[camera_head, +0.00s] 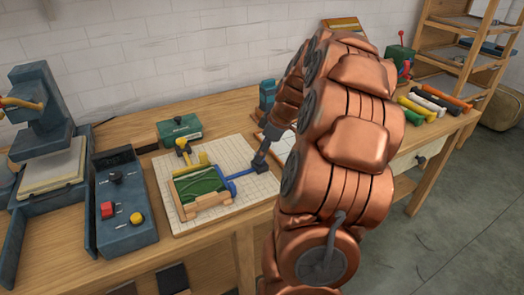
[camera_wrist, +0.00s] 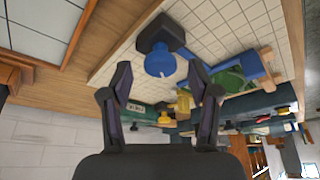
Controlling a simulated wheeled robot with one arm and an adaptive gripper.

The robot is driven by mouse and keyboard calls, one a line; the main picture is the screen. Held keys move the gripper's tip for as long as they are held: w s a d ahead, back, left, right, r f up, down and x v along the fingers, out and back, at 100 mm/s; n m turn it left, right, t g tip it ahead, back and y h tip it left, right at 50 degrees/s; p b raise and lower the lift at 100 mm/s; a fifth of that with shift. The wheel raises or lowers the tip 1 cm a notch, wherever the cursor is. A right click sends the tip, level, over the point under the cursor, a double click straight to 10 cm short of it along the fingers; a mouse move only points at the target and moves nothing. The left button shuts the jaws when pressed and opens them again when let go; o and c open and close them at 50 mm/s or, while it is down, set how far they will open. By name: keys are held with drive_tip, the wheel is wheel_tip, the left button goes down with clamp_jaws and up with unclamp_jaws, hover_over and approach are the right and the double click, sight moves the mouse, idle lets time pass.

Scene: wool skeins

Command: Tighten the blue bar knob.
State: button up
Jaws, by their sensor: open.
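The blue bar (camera_head: 241,173) runs right from a wooden frame with a green skein (camera_head: 200,184) on a white gridded board. In the wrist view the blue bar (camera_wrist: 238,71) ends near a dark block, and the round blue knob (camera_wrist: 160,63) with a pale mark sits at that block. My gripper (camera_wrist: 160,78) is open and empty. Its two dark fingers point at the knob, one on each side, with visible gaps. In the head view my gripper (camera_head: 262,160) is small and dark at the bar's right end, where it hides the knob.
A yellow bar with a knob (camera_head: 183,147) stands at the frame's back left. A control box (camera_head: 122,205) with red and yellow buttons and a press (camera_head: 42,130) are left. A green box (camera_head: 179,131) stands behind the board. Coloured rolls (camera_head: 430,103) lie far right.

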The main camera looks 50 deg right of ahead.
drive_tip(key=shift+w+a+f, duration=0.1)
drive_tip(key=shift+f, duration=0.25)
drive_tip(key=c, duration=1.1)
drive_tip(key=shift+c, duration=0.2)
